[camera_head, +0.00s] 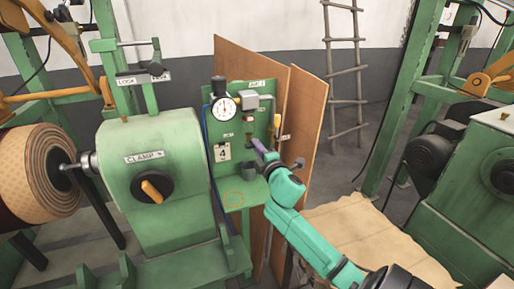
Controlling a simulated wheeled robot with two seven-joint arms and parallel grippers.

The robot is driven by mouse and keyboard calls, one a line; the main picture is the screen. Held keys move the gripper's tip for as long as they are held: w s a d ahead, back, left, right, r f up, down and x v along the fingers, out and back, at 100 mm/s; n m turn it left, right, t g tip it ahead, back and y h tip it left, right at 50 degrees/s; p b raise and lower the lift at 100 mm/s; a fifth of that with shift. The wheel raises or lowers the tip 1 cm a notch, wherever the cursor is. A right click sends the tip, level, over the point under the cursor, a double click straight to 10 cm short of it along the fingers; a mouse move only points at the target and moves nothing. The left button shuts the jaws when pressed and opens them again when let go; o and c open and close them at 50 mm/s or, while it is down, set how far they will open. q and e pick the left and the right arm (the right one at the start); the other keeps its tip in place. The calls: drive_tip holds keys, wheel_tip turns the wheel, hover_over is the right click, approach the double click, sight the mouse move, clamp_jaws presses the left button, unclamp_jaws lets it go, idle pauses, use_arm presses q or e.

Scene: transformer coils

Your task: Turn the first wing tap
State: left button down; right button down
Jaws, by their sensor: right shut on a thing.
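A green panel (237,133) stands mid-view with a pressure gauge (223,108), a grey box (251,102) and a small yellow fitting (277,121) at its right edge. My right gripper (259,148), at the end of the teal arm, is at the panel's lower right. It is shut on a small purple piece (257,145), which looks like the wing of a tap. The gripper and arm hide part of the panel behind, so how the piece joins it cannot be told. My left gripper is not in view.
A shelf (254,191) with an orange ring mark and a dark grey cup (248,173) sits below the panel. A green clamp machine (175,222) with an orange-handled knob (152,188) and a coil roll (47,168) stand left. Brown boards (306,105) rise behind.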

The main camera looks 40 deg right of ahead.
drive_tip(key=c, duration=0.9)
unclamp_jaws()
drive_tip(key=shift+o, duration=0.2)
drive_tip(key=b+v, duration=0.3)
drive_tip(key=v, duration=1.1)
drive_tip(key=shift+s, duration=0.25)
drive_tip(key=shift+a, duration=0.15)
